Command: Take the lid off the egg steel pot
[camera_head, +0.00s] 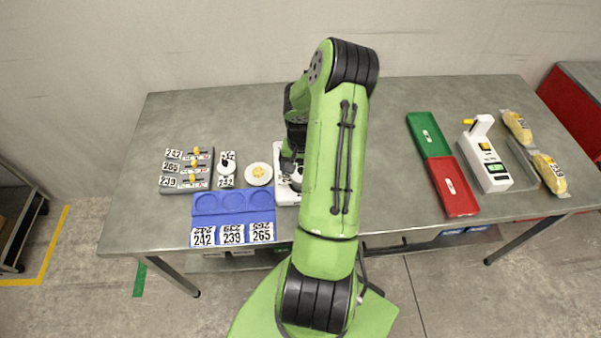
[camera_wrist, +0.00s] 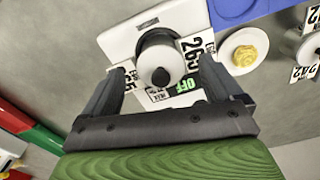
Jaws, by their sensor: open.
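My gripper (camera_wrist: 165,84) is open, with one finger on each side of the lid and nothing clamped; contact cannot be told. In the head view my arm hides most of this pot and part of the scale (camera_head: 285,193). A second white pot with a black knob (camera_head: 227,168) stands to the left between number cards. Neither pot shows a name.
A white dish with a yellow piece (camera_head: 259,174) sits left of the scale. Green (camera_head: 428,135) and red (camera_head: 453,187) trays and a white device (camera_head: 487,160) stand right.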

